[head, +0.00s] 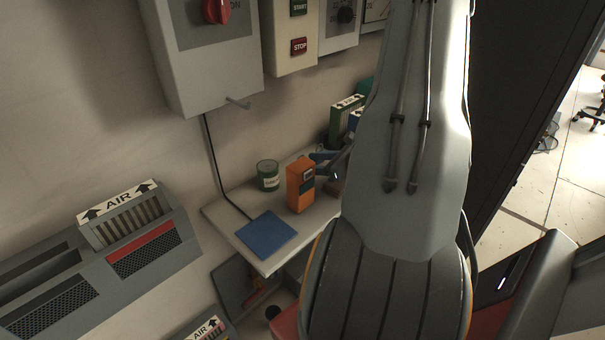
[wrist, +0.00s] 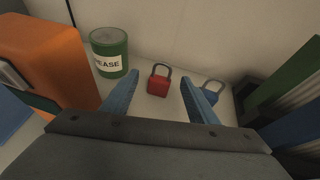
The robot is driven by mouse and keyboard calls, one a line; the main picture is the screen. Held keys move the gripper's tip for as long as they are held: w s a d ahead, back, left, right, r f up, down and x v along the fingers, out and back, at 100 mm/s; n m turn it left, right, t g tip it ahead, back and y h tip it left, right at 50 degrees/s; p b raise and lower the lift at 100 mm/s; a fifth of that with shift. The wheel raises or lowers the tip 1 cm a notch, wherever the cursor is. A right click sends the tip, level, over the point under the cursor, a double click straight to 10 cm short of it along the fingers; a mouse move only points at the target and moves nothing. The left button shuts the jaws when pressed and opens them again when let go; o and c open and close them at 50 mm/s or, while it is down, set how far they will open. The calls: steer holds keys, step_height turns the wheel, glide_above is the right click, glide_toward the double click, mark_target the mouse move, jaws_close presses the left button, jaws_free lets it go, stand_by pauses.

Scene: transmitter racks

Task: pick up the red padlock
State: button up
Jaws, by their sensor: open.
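The red padlock (wrist: 158,83) stands on the pale shelf in the wrist view, its dark shackle up, near the wall. My gripper (wrist: 160,88) is open, with its two blue fingers apart; in the picture the padlock shows between and just beyond the fingertips, and nothing is held. In the head view my gripper (head: 328,163) is partly hidden behind my arm, over the back of the shelf, and I cannot make out the red padlock there.
A green grease can (wrist: 109,52) and an orange device (wrist: 45,55) stand left of the padlock. A blue padlock (wrist: 213,91) is close to the right finger. A blue mat (head: 266,235) lies on the shelf (head: 225,219).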

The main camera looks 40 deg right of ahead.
steer(key=shift+w+a, duration=0.2)
steer(key=shift+w, duration=0.3)
steer(key=shift+w+a+f+y+p, duration=0.15)
steer(key=shift+w, duration=0.25)
steer(key=shift+w+a+f+y+p, duration=0.1)
steer(key=shift+w+f+y+p, duration=0.05)
steer(key=shift+w, duration=0.25)
steer(key=shift+d+f+p+x, duration=0.15)
steer(key=shift+p+x, duration=0.5)
steer(key=shift+x, duration=0.8)
steer(key=shift+d+f+p+x, duration=0.15)
steer(key=shift+p+x, duration=0.45)
steer(key=shift+x, duration=0.9)
steer(key=shift+c, duration=0.2)
steer(key=c, duration=1.1)
